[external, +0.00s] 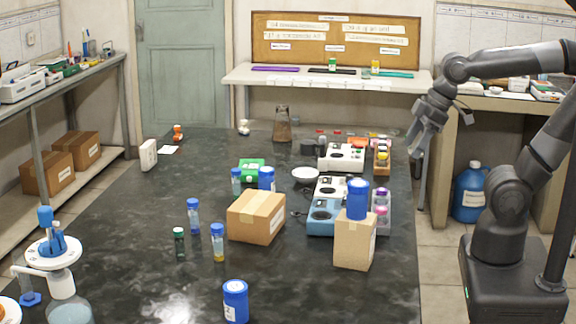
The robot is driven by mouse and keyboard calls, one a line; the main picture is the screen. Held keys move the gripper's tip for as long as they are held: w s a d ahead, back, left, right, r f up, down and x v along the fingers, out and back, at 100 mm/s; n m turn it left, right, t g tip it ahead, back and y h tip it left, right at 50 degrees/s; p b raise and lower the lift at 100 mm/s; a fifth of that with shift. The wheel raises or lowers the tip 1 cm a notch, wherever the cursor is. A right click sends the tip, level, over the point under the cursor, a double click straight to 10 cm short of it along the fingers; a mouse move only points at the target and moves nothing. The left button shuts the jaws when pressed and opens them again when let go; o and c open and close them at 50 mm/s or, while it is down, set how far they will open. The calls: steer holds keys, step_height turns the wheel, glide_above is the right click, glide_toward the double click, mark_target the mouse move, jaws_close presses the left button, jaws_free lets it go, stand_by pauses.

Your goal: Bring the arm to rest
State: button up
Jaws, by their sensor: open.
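My gripper (416,146) hangs at the right edge of the dark bench (130,255), fingers pointing down and slightly left. Its jaws are open and nothing shows between them. My arm reaches in from the right, bent at the elbow, with the wrist above the bench's right edge. The gripper is apart from the bench items; the closest in the picture are a small wooden rack (382,168) with coloured caps and a white device (342,157).
A blue-lidded jar (357,200) stands on a tall cardboard box (354,248) near the right edge. Another box (256,217), blue-capped tubes (217,242) and a blue jar (235,301) stand mid-bench.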

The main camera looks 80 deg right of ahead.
steer(key=shift+s+d+f+m+t+h, duration=0.2)
steer(key=shift+s+d+m, duration=0.2)
steer(key=shift+s+m, duration=0.15)
steer(key=shift+s+d+f+m+t+h, duration=0.1)
steer(key=shift+s+d+f+m, duration=0.05)
steer(key=shift+s+d+m, duration=0.35)
